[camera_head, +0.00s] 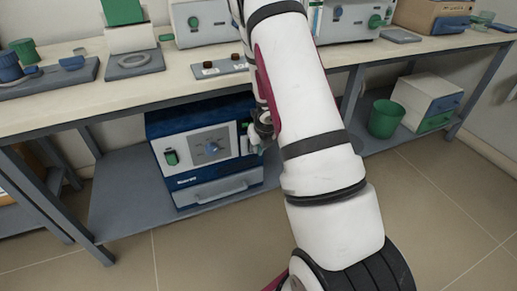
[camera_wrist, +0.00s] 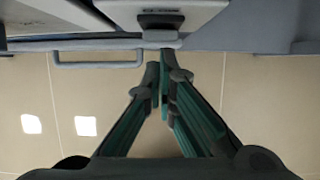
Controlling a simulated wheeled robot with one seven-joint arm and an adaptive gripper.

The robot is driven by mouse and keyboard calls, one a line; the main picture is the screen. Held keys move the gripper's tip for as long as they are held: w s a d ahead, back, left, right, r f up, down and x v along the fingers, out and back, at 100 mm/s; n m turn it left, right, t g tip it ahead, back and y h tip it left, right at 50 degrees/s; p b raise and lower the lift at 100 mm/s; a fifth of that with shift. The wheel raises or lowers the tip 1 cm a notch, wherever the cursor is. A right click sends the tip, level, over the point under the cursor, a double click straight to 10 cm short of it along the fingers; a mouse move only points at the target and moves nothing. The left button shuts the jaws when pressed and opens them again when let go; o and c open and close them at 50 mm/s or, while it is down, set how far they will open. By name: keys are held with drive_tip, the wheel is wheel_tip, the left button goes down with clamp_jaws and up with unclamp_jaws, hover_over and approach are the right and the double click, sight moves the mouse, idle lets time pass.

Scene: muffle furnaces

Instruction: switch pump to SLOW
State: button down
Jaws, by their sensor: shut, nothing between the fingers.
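The pump is probably the blue and white unit (camera_head: 185,185) on the lower shelf, seen in the head view. Its front has a grey dial plate with a blue knob (camera_head: 212,148) and a green switch (camera_head: 171,157) to the left. The dial markings are too small to read. My gripper (camera_head: 261,128) is at the right side of the unit's front, partly hidden by my arm. In the wrist view my gripper (camera_wrist: 159,68) is shut and empty, its fingertips just below a dark grey part (camera_wrist: 160,22) on a light panel. I cannot tell whether they touch.
The worktop (camera_head: 130,98) passes above the unit, and the lower shelf (camera_head: 120,205) lies under it. A green bin (camera_head: 386,118) and a white box (camera_head: 425,100) stand to the right. A handle bar (camera_wrist: 97,64) shows in the wrist view. The floor in front is clear.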

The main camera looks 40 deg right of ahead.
drive_tip(key=shift+w+d+r+p, duration=0.1)
drive_tip(key=shift+w+r+p, duration=0.1)
drive_tip(key=shift+w+p, duration=0.2)
drive_tip(key=shift+r, duration=0.1)
drive_tip(key=shift+r+p, duration=0.7)
